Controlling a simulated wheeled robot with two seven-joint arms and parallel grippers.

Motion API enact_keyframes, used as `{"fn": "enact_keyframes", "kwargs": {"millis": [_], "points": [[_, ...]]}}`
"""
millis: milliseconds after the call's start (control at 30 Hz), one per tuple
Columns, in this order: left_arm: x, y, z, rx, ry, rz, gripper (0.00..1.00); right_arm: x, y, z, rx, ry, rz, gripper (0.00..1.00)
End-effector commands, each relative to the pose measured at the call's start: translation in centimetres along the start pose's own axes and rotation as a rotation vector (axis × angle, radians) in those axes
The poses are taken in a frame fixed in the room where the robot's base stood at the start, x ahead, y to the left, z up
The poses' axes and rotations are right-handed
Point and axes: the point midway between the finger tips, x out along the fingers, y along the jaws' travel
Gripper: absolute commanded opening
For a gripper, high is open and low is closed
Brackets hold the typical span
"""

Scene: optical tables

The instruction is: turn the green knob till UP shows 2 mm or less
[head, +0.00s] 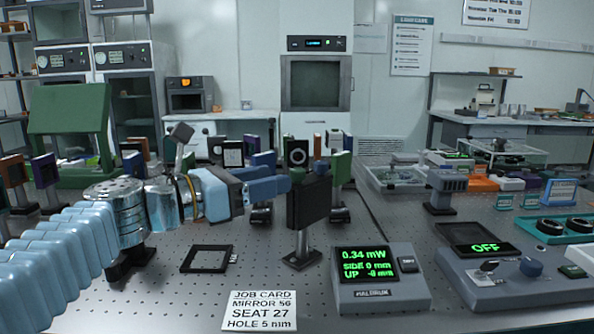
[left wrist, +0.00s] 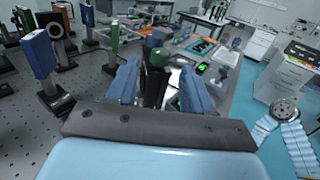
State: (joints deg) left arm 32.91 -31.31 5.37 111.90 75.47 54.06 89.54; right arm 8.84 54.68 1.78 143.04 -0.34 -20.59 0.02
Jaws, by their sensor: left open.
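The green knob (left wrist: 157,57) shows in the left wrist view between the two blue fingers of my left gripper (left wrist: 160,88). The fingers are apart, one on each side of it; I cannot tell whether either touches it. In the head view my left gripper (head: 284,184) is at the left side of the black mirror mount (head: 309,204), which stands upright on a post. The green knob cannot be made out there. The readout box (head: 380,279) shows 0.34 mW, SIDE 0 mm and UP -0 mm. My right gripper is not in view.
A job card (head: 260,311) and a flat black frame (head: 207,259) lie on the perforated table. A grey control box (head: 515,275) reading OFF stands at the right. Several mounted optics stand behind my left gripper. Bare table lies around the mount's foot.

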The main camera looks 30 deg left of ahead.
Motion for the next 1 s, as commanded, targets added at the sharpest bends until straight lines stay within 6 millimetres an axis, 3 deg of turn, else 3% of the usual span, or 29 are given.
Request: {"fn": "enact_keyframes", "kwargs": {"millis": [100,300,700,1000], "points": [[2.6,0.0,0.0,-0.001,0.003,-0.002,0.51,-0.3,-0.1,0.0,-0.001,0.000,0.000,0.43],[5.6,0.0,0.0,0.000,0.000,-0.001,0.51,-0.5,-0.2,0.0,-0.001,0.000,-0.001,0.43],[6.5,0.0,0.0,0.000,0.000,0.000,0.51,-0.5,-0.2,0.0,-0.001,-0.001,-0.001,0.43],[6.5,0.0,0.0,0.000,0.000,0.000,0.07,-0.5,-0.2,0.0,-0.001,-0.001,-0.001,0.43]]}}
